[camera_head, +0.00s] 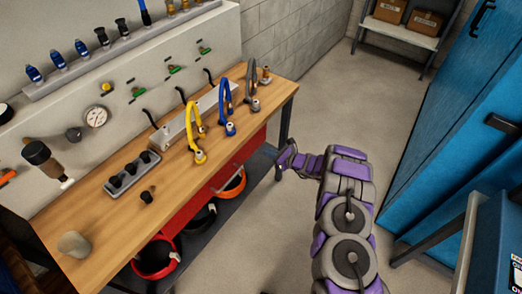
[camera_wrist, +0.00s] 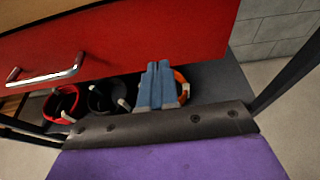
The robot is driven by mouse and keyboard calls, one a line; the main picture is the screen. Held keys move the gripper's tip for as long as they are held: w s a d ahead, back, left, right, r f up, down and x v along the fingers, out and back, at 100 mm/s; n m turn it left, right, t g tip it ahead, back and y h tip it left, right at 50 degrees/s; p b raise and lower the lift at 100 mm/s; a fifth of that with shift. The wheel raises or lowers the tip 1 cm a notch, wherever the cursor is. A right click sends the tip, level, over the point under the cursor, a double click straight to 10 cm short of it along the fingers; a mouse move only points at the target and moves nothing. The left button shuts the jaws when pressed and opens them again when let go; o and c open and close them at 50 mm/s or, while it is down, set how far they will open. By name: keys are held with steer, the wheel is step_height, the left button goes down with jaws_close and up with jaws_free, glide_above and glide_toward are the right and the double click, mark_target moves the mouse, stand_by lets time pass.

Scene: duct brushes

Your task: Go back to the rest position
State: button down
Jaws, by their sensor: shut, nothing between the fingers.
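My gripper (camera_head: 284,158) is at the end of my purple and grey arm, in front of the right end of the workbench (camera_head: 112,222). It is low, at about the level of the bench's red drawer front and lower shelf. In the wrist view the gripper's blue-grey fingers (camera_wrist: 157,84) are together with nothing between them. They point toward the lower shelf, and an orange ring-shaped item (camera_wrist: 182,86) shows behind them.
The red drawer (camera_wrist: 130,38) has a metal handle (camera_wrist: 45,76). Red and black round items sit on the lower shelf. Yellow, blue and grey hoses stand on the bench top. A blue cabinet (camera_head: 440,130) stands to the right. Floor (camera_head: 315,110) is clear between bench and cabinet.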

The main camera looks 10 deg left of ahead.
steer(key=w+d+p+v, duration=0.1)
steer(key=v, duration=0.8)
steer(key=s+a+r+n+g, duration=0.2)
steer(key=s+a+r+n, duration=0.1)
steer(key=s+r, duration=0.3)
steer(key=s+a+r+n+g, duration=0.2)
steer(key=s+r+n+g, duration=0.15)
steer(key=r, duration=0.55)
steer(key=s+a+r+n+g, duration=0.2)
steer(key=s+a+r+n, duration=0.15)
steer(key=r, duration=0.35)
steer(key=s+d+r+n+g+h, duration=0.1)
steer(key=s+d+r+n, duration=0.25)
steer(key=s, duration=0.25)
steer(key=s+d+r+n+g+h, duration=0.1)
steer(key=s+d+r+n+h, duration=0.1)
steer(key=s+r, duration=0.3)
steer(key=s+d+r+n+t+h, duration=0.2)
steer(key=s+d+n+h, duration=0.5)
steer(key=s+d, duration=1.5)
steer(key=s+h, duration=0.3)
steer(key=shift+d+r, duration=0.25)
steer(key=shift+r, duration=0.15)
steer(key=shift+s, duration=0.1)
